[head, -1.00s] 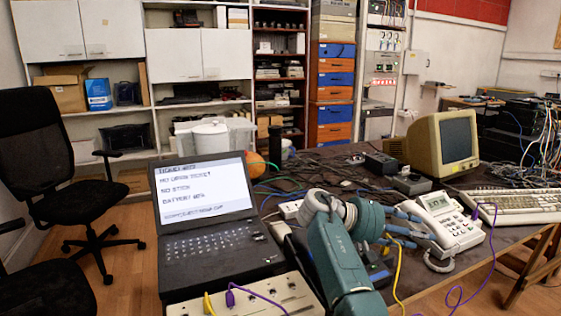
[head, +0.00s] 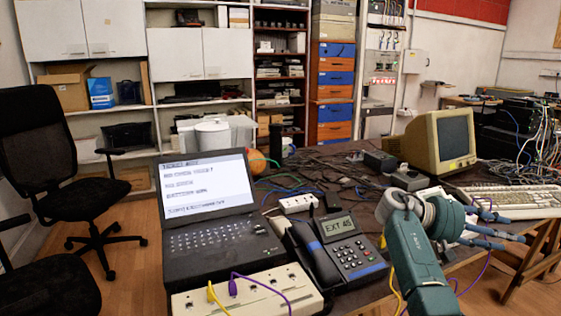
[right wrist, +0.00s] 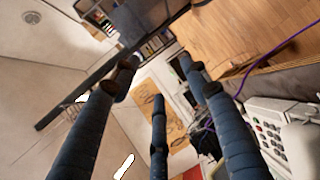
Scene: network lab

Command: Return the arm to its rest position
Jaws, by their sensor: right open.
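My right arm (head: 418,262) is teal and reaches in from the bottom right of the head view. Its gripper (head: 498,226) points right, over the right side of the table, with its blue fingers spread and nothing between them. In the right wrist view, the three fingers of this gripper (right wrist: 158,82) stand apart and empty. A white desk phone (right wrist: 280,128) shows at the right of that view, close to one finger; in the head view the arm and gripper hide most of it. My left gripper is in neither view.
A black phone (head: 335,250) reading EXT 45 sits left of my arm. Beside it are a laptop (head: 215,240) and a white socket panel (head: 250,295) with yellow and purple cables. A beige monitor (head: 440,143) and a keyboard (head: 515,200) stand behind and right of the gripper.

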